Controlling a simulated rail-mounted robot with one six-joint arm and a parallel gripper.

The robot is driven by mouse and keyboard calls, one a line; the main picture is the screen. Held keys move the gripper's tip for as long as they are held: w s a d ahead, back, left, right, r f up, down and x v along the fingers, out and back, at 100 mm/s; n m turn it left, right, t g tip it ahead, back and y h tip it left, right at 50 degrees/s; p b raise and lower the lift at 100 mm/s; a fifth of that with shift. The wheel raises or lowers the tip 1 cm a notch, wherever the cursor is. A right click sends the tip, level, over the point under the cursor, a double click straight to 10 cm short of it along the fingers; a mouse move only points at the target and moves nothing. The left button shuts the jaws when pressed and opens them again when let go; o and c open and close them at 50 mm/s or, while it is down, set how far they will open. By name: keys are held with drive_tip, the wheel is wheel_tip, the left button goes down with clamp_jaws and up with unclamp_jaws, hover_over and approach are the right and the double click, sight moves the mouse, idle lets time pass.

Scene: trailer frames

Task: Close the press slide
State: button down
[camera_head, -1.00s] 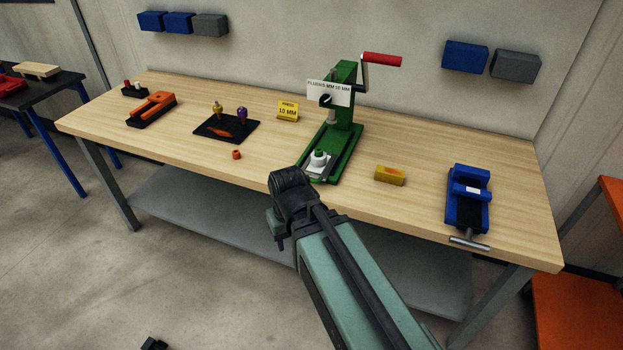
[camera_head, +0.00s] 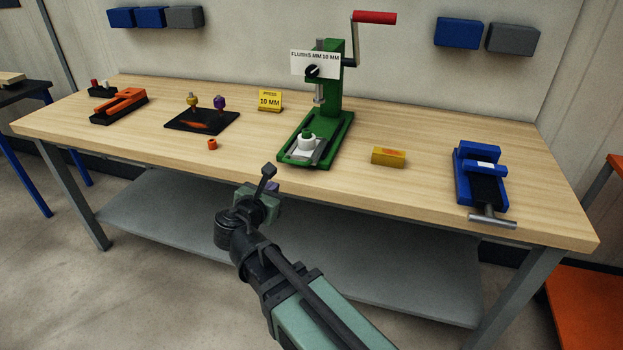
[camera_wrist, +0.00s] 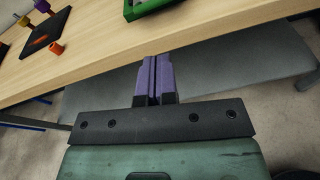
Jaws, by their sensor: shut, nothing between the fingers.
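The green press (camera_head: 335,100) stands on the workbench right of centre, with a red-handled crank (camera_head: 374,18) at its top right. Its slide (camera_head: 301,154), a grey plate carrying a white and green piece (camera_head: 307,141), sits at the front of the press base, toward the bench's front edge. In the wrist view only a green front corner of the press (camera_wrist: 145,9) shows at the top. My gripper (camera_wrist: 154,62) has purple fingers, shut and empty. In the head view it is in front of the bench's front edge, apart from the press; its fingers (camera_head: 271,187) are mostly hidden there.
A yellow block (camera_head: 388,157) lies right of the press, and a blue vise (camera_head: 481,180) stands farther right. To the left are a small orange ring (camera_head: 212,144), a yellow sign (camera_head: 270,101), a black mat (camera_head: 190,124) and an orange clamp (camera_head: 120,104). A grey shelf (camera_head: 400,260) lies below.

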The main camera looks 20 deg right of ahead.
sight(293, 163)
drive_tip(key=w+d+f+n+b, duration=0.2)
drive_tip(key=w+d, duration=0.5)
drive_tip(key=w, duration=0.4)
drive_tip(key=shift+w+b, duration=0.25)
drive_tip(key=shift+b, duration=0.1)
drive_tip(key=shift+w+f, duration=0.1)
